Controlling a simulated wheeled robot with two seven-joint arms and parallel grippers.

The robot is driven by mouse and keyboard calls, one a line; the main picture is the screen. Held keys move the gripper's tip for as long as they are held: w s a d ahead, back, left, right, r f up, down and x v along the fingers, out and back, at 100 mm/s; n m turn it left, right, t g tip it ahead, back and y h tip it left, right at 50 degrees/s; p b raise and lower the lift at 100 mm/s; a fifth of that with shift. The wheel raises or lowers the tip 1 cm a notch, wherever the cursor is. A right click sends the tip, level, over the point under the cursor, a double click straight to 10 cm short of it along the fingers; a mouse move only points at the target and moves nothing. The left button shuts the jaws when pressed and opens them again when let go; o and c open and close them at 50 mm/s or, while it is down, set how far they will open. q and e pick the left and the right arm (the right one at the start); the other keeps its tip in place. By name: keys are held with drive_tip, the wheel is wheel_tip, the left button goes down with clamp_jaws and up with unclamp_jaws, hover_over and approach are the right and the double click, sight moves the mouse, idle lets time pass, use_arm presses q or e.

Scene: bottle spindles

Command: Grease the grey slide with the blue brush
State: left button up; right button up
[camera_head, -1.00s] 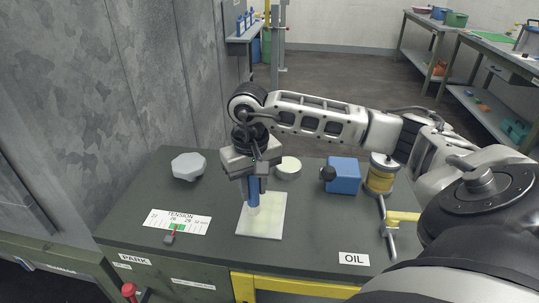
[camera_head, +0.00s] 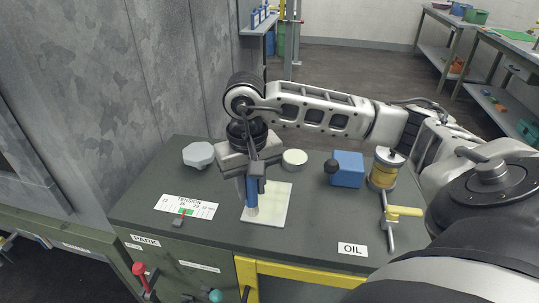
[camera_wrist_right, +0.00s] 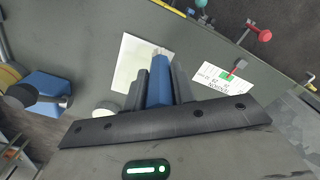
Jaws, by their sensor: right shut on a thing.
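My right gripper (camera_head: 254,178) is shut on the blue brush (camera_head: 252,191), which hangs bristles down. Its pale bristles are over the left part of a cream pad (camera_head: 277,204) on the bench; whether they touch it I cannot tell. In the right wrist view the brush (camera_wrist_right: 159,88) sits between the fingers, with its bristle end over the pad (camera_wrist_right: 132,60). No part stands out clearly as the grey slide; a small grey piece (camera_head: 178,223) lies below the TENSION scale. My left gripper is not in view.
An OIL label (camera_head: 352,249) marks the front edge. A wall rises at left.

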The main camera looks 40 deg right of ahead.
drive_tip(key=shift+r+p, duration=1.15)
drive_tip(key=shift+r, duration=1.3)
drive_tip(key=shift+a, duration=0.1)
